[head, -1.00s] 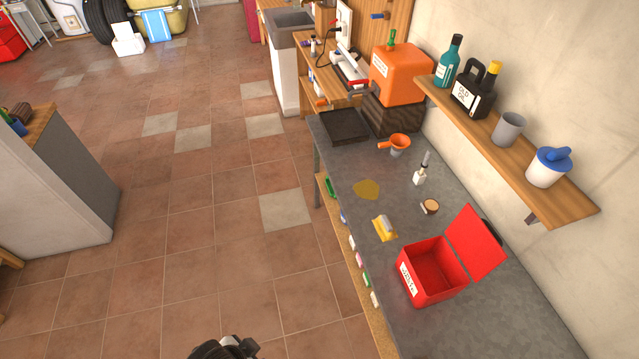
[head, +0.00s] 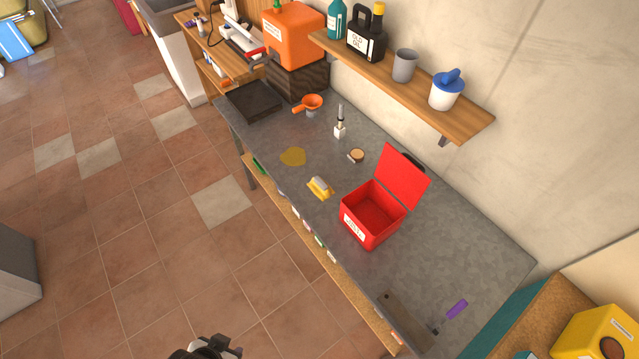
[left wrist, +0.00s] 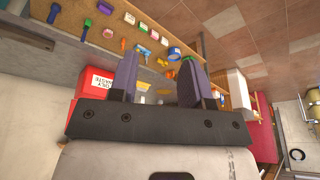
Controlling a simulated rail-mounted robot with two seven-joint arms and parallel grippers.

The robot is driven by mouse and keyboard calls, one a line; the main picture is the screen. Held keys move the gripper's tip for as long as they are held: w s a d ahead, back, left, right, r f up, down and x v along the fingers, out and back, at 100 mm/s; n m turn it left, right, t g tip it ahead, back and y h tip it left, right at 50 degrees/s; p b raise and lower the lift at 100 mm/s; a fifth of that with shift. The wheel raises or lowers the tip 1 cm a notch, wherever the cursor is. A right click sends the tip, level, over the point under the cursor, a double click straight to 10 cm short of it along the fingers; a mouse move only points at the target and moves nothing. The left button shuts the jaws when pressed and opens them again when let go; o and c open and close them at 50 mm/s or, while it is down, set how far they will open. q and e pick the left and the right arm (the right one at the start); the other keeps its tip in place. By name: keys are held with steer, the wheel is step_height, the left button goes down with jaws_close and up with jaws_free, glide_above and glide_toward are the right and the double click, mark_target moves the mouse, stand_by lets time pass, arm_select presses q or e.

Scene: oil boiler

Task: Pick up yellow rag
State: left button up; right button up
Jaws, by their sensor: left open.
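The yellow rag (head: 320,189) lies on the grey worktop in the head view, left of the red box (head: 373,214). It is small, with a pale grey patch on top. My left gripper (head: 208,348) shows only in part at the bottom edge of the head view, over the floor and well apart from the rag. In the left wrist view the two fingers of the left gripper (left wrist: 156,78) stand apart with nothing held; small yellow patches show between them, too small to name. My right gripper is not in view.
The red box has its lid open. A yellow-brown puddle (head: 293,157), an orange funnel (head: 311,103) and a round wooden piece (head: 357,155) are on the worktop. A wall shelf (head: 400,88) holds bottles and cups. Tiled floor (head: 120,240) lies open on the left.

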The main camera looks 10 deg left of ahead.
arm_select(q)
steer(key=shift+d, duration=0.2)
steer(key=shift+o, duration=0.5)
steer(key=o, duration=0.9)
steer(key=shift+a, duration=0.2)
steer(key=shift+w, duration=0.1)
